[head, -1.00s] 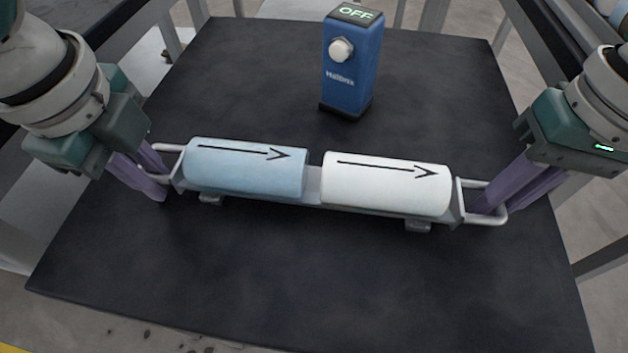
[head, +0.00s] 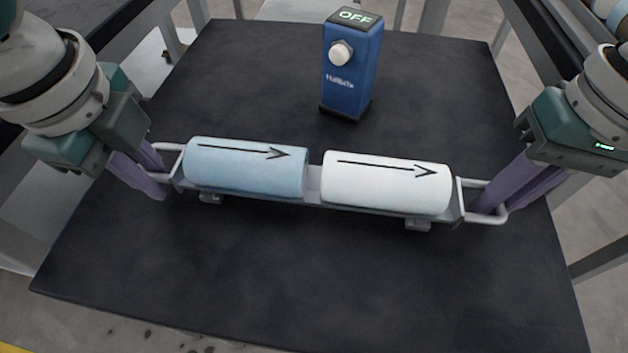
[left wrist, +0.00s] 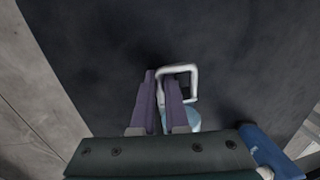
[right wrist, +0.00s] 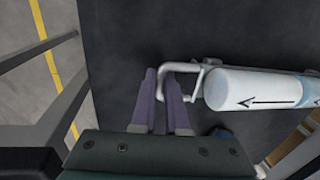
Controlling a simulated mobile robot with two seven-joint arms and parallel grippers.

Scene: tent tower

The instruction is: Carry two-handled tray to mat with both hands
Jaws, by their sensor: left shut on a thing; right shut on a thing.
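The grey two-handled tray (head: 313,196) is level across the black mat or table top (head: 300,270); whether it touches the surface or hangs just above is hard to tell. It bears a light blue roll (head: 245,170) on the left and a white roll (head: 386,185) on the right, each with a black arrow pointing right. My left gripper (head: 158,178) is shut on the left handle, also seen in the left wrist view (left wrist: 182,71). My right gripper (head: 490,194) is shut on the right handle, also seen in the right wrist view (right wrist: 180,66).
A blue box (head: 350,68) with a white knob and an "OFF" display stands behind the tray, apart from it. The dark surface in front of the tray is clear. Grey frame bars (head: 600,262) stand at the sides.

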